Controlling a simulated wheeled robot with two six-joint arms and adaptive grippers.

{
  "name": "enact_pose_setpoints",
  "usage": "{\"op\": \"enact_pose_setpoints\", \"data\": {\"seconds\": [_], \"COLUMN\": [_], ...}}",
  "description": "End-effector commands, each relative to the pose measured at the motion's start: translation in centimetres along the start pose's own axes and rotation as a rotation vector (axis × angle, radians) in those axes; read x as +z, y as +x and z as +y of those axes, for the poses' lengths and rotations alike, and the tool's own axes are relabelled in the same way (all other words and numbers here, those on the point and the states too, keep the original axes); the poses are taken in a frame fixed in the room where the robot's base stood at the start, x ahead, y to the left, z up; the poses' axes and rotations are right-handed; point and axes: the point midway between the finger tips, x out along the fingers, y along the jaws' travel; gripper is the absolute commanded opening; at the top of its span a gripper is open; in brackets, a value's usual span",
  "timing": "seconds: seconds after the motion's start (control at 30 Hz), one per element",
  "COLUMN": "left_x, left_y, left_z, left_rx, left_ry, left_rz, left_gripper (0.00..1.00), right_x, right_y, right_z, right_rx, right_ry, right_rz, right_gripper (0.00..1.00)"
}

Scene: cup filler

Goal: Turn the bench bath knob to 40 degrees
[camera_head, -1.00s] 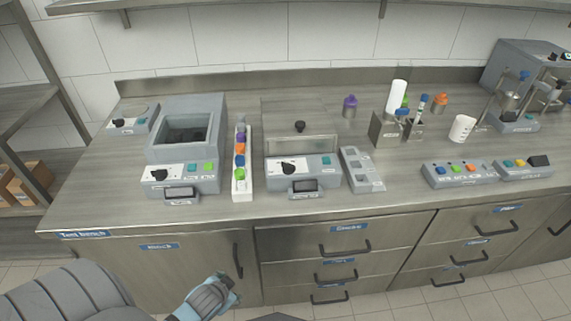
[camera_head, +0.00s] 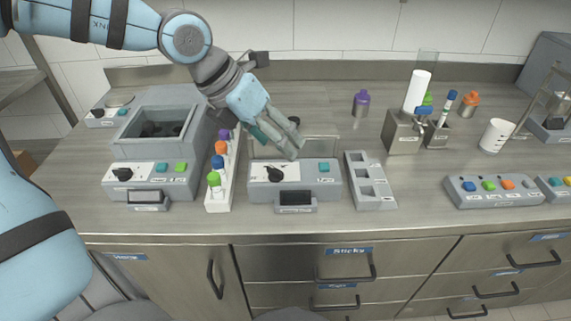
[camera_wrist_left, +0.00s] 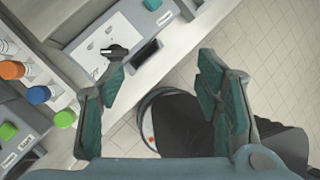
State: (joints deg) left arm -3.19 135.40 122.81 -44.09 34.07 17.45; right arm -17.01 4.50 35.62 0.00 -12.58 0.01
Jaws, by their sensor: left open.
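Two bench units carry a black knob on a white dial panel; their labels are too small to read. The left unit (camera_head: 150,145) has an open basin and a knob (camera_head: 123,174). The middle unit (camera_head: 315,185) has a knob (camera_head: 275,175), which also shows in the left wrist view (camera_wrist_left: 117,52) near my left fingers. My left gripper (camera_head: 284,148) is above and behind the middle unit's panel. In the wrist view my left gripper (camera_wrist_left: 162,80) is open, its fingers apart and empty. My right gripper is out of view.
A rack of coloured-cap bottles (camera_head: 221,185) stands between the two units. A grey slotted tray (camera_head: 370,182) is right of the middle unit. Further right are a button box (camera_head: 495,190) and a white cup (camera_head: 496,136). The bench front strip is clear.

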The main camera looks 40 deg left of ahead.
Motion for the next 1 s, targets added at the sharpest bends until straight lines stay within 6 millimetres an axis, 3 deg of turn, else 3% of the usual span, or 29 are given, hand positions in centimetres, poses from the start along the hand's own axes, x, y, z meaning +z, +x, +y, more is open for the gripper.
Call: {"op": "enact_pose_setpoints", "data": {"seconds": [0.1, 0.2, 0.27, 0.43, 0.63, 0.8, 1.0], "left_x": [-0.7, -1.1, -1.4, -2.0, -2.3, -2.2, -2.2], "left_y": [-2.1, -2.0, -1.1, 3.5, 8.6, 10.5, 10.8], "left_z": [2.8, 3.8, 4.2, 5.6, 6.9, 7.3, 7.3], "left_rx": [0.213, 0.259, 0.258, 0.259, 0.257, 0.256, 0.255], "left_ry": [0.062, 0.065, 0.061, 0.054, 0.057, 0.058, 0.059], "left_rz": [0.064, 0.08, 0.08, 0.082, 0.08, 0.076, 0.076], "left_gripper": [0.58, 0.58, 0.58, 0.58, 0.58, 0.58, 0.58], "right_x": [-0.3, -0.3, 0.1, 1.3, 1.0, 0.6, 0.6], "right_y": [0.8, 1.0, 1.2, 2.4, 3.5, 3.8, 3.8], "right_z": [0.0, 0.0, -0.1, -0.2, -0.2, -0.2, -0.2], "right_rx": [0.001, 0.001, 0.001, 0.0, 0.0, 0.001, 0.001], "right_ry": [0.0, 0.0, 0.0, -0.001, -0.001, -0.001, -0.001], "right_rz": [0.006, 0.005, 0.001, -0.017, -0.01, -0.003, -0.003], "right_gripper": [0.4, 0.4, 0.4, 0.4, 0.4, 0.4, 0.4]}}
